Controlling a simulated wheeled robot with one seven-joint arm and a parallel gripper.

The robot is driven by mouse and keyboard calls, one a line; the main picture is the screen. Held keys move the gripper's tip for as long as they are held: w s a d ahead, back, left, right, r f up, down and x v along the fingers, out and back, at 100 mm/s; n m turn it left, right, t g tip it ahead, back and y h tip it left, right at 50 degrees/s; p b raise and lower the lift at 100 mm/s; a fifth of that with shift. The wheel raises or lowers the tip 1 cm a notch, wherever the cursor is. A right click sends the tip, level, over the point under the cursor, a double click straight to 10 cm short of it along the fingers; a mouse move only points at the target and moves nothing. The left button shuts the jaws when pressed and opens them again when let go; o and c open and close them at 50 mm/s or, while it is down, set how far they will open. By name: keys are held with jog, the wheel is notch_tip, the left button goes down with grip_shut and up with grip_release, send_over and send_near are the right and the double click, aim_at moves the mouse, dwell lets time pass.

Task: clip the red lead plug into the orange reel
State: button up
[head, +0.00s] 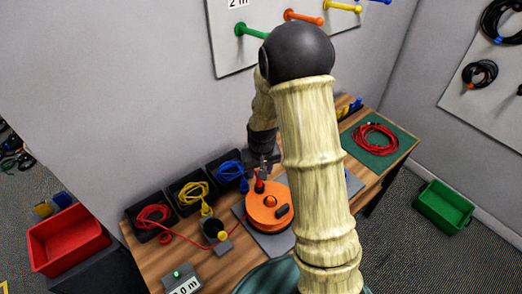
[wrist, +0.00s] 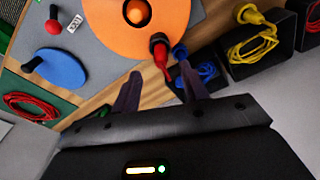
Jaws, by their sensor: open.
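The orange reel (head: 266,213) lies flat on a grey board on the bench, and fills the top middle of the wrist view (wrist: 112,38). The red lead plug (wrist: 162,58), red with a black end, stands at the reel's rim on the side near my gripper. It also shows in the head view (head: 259,187). Whether it is seated in a clip cannot be told. My gripper (wrist: 158,75) is open, its two dark fingers either side of the plug's line, with a gap showing around the plug. In the head view my gripper (head: 262,170) hangs just above the plug.
Black bins hold red (head: 152,216), yellow (head: 192,192) and blue (head: 228,172) leads left of the reel. A blue plug (wrist: 180,51) is close beside the red one. A blue disc (wrist: 60,70) lies beyond the reel. A green mat (head: 382,139) carries a red coil.

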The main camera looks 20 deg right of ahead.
notch_tip(320, 180, up, 12)
jog(key=s, duration=0.1)
jog(key=shift+f+b, duration=0.25)
jog(key=shift+b, duration=0.2)
jog(key=shift+s+a, duration=0.1)
jog(key=shift+s, duration=0.05)
jog(key=s+t, duration=0.1)
jog(key=s, duration=1.2)
jog(key=shift+s, duration=0.15)
dwell(0.6)
jog(key=shift+c, duration=0.8)
